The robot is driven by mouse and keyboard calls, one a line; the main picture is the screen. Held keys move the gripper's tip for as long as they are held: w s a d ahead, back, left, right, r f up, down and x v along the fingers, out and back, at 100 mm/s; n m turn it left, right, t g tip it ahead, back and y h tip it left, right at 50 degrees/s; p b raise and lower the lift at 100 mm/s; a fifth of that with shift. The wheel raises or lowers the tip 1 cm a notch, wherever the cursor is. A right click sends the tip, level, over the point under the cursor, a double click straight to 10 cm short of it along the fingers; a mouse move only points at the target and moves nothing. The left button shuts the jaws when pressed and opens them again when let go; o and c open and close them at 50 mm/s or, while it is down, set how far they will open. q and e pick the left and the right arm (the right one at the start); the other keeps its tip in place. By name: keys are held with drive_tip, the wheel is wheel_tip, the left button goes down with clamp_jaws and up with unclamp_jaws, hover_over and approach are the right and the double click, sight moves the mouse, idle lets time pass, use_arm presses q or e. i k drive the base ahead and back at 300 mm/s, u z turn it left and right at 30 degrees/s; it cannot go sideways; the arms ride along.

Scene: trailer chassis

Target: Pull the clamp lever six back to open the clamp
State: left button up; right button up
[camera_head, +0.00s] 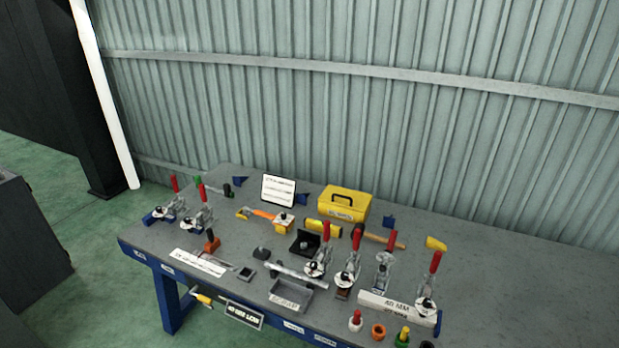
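Several toggle clamps with upright red lever grips stand on the workbench (480,250). Two are at the left end, with grips (175,184) and (203,193). The others are right of the middle; their grips include one on the left (326,230), one beside it (357,238) and one further right (391,243). The rightmost clamp (426,303) has its red lever (435,262) standing up, tilted slightly right. No readable number shows which clamp is six. Neither of my grippers is in view.
A yellow toolbox (345,204), a white sign (278,190), a hammer (380,238) and a grey tray (290,294) lie among the clamps. Small colored parts, including an orange ring (378,332), stand at the front edge. The bench's right end is clear. A corrugated wall (350,120) rises behind.

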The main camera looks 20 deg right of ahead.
sight(437, 257)
drive_tip(key=z, duration=1.25)
drive_tip(key=k, duration=0.6)
drive_tip(key=z, duration=0.55)
drive_tip(key=i, duration=0.5)
drive_tip(key=z, duration=0.05)
